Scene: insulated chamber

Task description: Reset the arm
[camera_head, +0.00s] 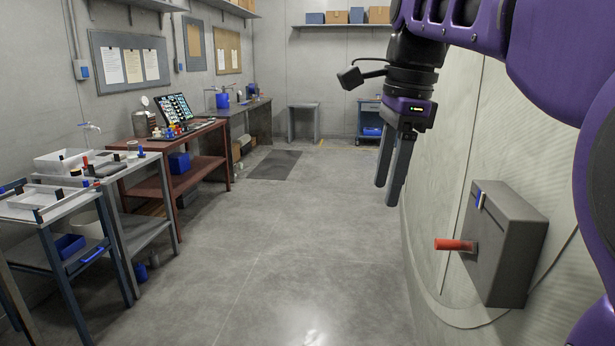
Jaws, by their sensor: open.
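My gripper (388,196) hangs at the end of my purple and black arm, right of the middle of the head view. Its two grey fingers point down and are apart, with nothing between them. It is in the air over the grey floor, up and to the left of a grey box (505,240) on the curved wall. A red-handled lever (454,245) sticks out of that box to the left. The gripper is apart from the lever and the box.
A curved pale wall (440,170) stands close on the right. Cluttered benches line the left: a grey cart (55,210), a red-brown table (165,150) and a dark table (240,108). A small blue cart (369,120) stands at the back. The floor (290,240) between is clear.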

